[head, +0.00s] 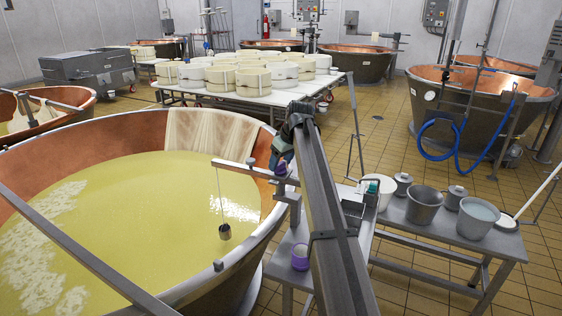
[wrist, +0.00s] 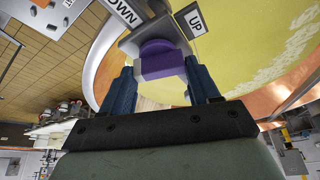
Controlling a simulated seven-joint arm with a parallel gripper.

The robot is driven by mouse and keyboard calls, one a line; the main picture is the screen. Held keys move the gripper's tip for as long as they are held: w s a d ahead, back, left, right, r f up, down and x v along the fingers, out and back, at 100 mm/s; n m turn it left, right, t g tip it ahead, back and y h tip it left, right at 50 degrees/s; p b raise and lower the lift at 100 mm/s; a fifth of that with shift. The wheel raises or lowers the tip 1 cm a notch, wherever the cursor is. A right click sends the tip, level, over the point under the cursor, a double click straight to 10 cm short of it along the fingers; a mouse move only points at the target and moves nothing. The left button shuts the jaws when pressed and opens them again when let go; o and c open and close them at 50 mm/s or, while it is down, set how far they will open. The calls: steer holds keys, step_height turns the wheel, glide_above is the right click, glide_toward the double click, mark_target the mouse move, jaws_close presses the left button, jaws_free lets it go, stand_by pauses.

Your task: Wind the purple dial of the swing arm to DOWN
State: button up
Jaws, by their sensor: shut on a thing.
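The purple dial (wrist: 161,59) sits on a grey plate at the base of the swing arm. In the wrist view it lies between the two blue fingers of my gripper (wrist: 160,72), which is shut on it. A DOWN label (wrist: 124,12) is at the upper left of the dial and an UP label (wrist: 195,21) at the upper right. I cannot tell which label the dial points to. In the head view the swing arm (head: 238,167) reaches left over the vat, and a small metal can (head: 225,232) hangs from it above the yellow liquid. My gripper (head: 281,156) partly hides the dial there.
The large copper vat (head: 150,130) fills the left. A metal table (head: 450,234) with buckets (head: 424,205) stands to the right of my arm, and a purple-banded cup (head: 300,257) near it. Cheese wheels (head: 254,80) stand on a white table behind. Tiled floor is open at right.

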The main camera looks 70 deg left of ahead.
steer(key=shift+s+m+t+y, duration=0.15)
steer(key=shift+m+t, duration=0.45)
steer(key=shift+m, duration=0.9)
steer(key=shift+w+m+t+y, duration=0.15)
steer(key=shift+m+t, duration=0.45)
steer(key=shift+m, duration=0.9)
stand_by(1.5)
steer(key=shift+s+m+t+h, duration=0.15)
steer(key=shift+m+t, duration=0.4)
steer(key=shift+m, duration=0.95)
steer(key=shift+s+m+t+h, duration=0.1)
steer(key=shift+m+t+h, duration=0.3)
steer(key=shift+m, duration=1.1)
stand_by(0.5)
